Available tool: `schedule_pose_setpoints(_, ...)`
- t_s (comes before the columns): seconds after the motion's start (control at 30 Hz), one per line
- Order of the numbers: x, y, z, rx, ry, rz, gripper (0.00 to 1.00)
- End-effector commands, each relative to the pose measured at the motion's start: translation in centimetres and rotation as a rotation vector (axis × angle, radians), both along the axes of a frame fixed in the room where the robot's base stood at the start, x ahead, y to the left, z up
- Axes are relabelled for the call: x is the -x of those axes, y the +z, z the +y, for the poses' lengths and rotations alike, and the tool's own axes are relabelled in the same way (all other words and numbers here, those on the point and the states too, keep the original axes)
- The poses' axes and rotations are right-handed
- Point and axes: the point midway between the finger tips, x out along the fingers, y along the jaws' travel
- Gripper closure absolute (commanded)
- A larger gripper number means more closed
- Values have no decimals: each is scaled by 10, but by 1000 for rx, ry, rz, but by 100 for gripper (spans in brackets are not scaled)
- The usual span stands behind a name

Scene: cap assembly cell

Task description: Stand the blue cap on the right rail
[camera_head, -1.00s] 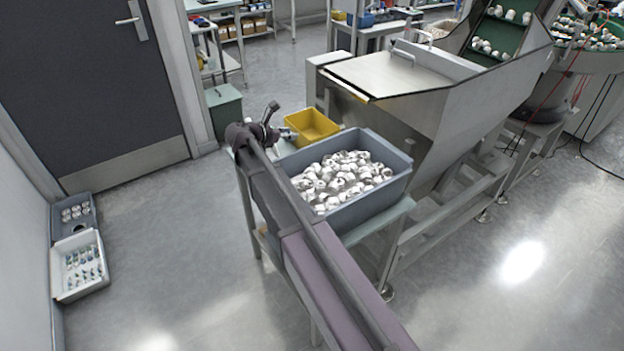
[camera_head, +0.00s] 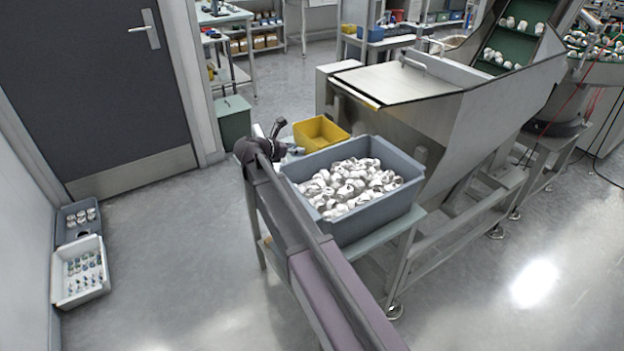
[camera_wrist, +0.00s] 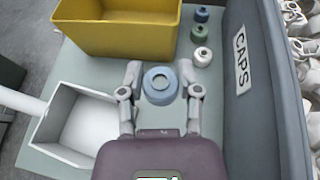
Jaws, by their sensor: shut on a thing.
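The blue cap (camera_wrist: 160,84) is a light blue ring-shaped piece with a dark centre, seen from above in the wrist view. My gripper (camera_wrist: 161,76) is shut on it, with one grey finger on each side. Below it is the pale green table top (camera_wrist: 228,25); I cannot tell the gap between cap and table. In the head view my arm reaches over the table's left end, and the cap cannot be made out there. I cannot identify the right rail in either view.
A yellow bin (camera_wrist: 120,36) stands ahead, an open white box (camera_wrist: 82,122) at left, and a grey bin (camera_wrist: 257,125) labelled CAPS at right. Dark blue (camera_wrist: 201,14), green (camera_wrist: 198,32) and white (camera_wrist: 202,55) pieces stand in a row near the fingers. A steel hopper (camera_head: 400,85) stands beyond.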

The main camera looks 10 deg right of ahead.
Motion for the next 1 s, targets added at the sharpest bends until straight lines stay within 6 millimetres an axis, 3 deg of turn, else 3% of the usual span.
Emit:
schedule_pose_setpoints(0.6,0,-53,0,0,0,0,68)
schedule_pose_setpoints(1.0,0,-61,1,0,1,0,68)
